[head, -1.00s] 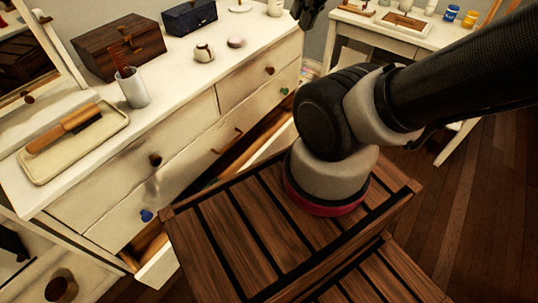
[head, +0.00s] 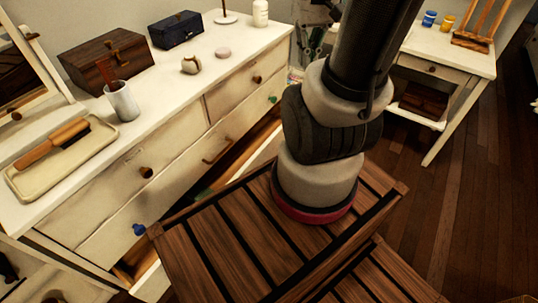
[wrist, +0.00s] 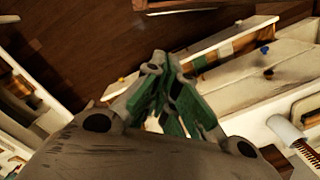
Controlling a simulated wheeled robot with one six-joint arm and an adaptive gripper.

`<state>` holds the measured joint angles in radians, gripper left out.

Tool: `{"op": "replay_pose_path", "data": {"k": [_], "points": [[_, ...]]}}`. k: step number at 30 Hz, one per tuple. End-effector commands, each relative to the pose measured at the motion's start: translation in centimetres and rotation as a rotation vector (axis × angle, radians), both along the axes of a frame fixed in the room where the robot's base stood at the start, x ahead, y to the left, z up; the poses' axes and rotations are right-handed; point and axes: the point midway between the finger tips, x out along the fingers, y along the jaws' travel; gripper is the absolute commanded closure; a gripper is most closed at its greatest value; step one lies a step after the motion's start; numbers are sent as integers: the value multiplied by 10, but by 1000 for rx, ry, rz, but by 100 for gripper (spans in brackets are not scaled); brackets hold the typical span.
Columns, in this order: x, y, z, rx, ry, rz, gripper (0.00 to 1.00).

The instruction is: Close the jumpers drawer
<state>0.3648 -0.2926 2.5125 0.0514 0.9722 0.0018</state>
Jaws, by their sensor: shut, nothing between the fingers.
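The white dresser (head: 115,180) stands at the left in the head view. Its low drawer (head: 265,140) is pulled out, with a dark gap inside and part of its front hidden by my wooden base. No label shows which drawer is for jumpers. In the wrist view the open drawer (wrist: 235,40) sticks out beyond the fingers. My gripper (wrist: 178,105) has its green-padded fingers together and empty. In the head view it is partly hidden behind my arm.
On the dresser top are a wooden box (head: 106,58), a dark blue box (head: 178,29), a cup (head: 122,100) and a tray with a brush (head: 60,155). A white desk (head: 445,60) stands at the right. Wooden floor (head: 450,210) is open at the right.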

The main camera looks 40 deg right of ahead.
Motion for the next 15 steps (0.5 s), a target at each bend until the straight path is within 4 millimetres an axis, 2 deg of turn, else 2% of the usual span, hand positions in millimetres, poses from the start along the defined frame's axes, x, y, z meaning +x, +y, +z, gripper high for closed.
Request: {"op": "replay_pose_path", "data": {"k": [1,6,15], "points": [[-2,-6,-16,44,56,-64,100],[-6,-14,-72,232,198,-321,100],[-4,-9,-180,604,343,-838,100]]}}
